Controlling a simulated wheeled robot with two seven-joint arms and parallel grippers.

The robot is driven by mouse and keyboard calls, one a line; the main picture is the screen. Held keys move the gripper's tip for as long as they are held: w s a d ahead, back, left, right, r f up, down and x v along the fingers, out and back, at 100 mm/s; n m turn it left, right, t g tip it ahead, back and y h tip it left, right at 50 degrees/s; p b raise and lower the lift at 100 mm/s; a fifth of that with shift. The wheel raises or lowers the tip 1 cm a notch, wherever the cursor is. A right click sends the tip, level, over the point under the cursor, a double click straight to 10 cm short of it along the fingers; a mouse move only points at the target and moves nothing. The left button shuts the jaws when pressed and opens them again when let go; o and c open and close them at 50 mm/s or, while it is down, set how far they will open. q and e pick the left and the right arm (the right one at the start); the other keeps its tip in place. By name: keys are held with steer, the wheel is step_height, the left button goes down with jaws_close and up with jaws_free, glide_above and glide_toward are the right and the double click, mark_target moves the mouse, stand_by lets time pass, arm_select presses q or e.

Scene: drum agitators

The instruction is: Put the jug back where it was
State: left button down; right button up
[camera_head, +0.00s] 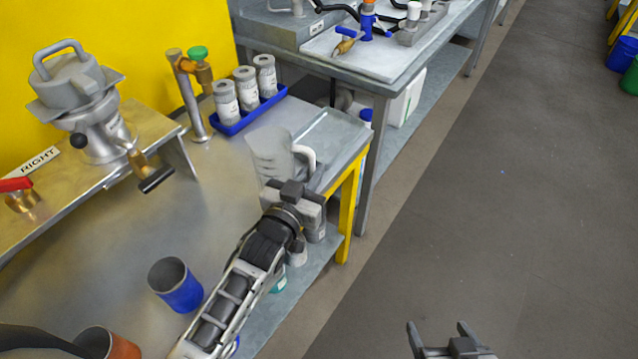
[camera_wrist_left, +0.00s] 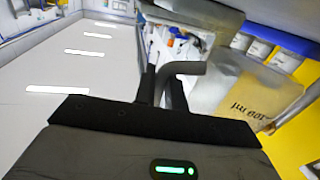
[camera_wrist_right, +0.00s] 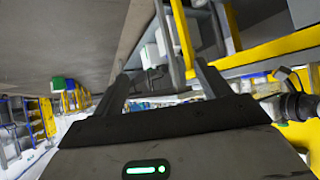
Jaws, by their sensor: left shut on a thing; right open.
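The jug (camera_head: 268,155) is a translucent grey vessel with a pale handle on its right side, at the right end of the metal bench. My left gripper (camera_head: 303,186) is shut on the jug's handle. In the left wrist view the jug (camera_wrist_left: 240,92) shows at the right, with its bent handle (camera_wrist_left: 185,68) at the fingers. The jug looks upright; I cannot tell whether its base touches the bench. My right gripper (camera_head: 442,335) is open and empty, over the floor to the right of the bench.
A blue tray (camera_head: 250,116) with several grey bottles stands behind the jug. A blue cup (camera_head: 176,285) and an orange cup (camera_head: 106,343) stand nearer. A metal vessel with a tap (camera_head: 95,125) is on a raised stand at left. The bench's right corner (camera_head: 335,135) is largely clear.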

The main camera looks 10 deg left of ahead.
arm_select(q)
steer(key=shift+w+f+b, duration=0.1)
steer(key=shift+f+b, duration=0.25)
steer(key=shift+f, duration=0.05)
steer(key=f+b, duration=0.3)
steer(key=shift+w+f, duration=0.1)
steer(key=shift+w, duration=0.1)
arm_select(e)
steer(key=shift+a+f, duration=0.1)
steer(key=shift+f, duration=0.85)
arm_select(q)
steer(key=c, duration=1.5)
jaws_free()
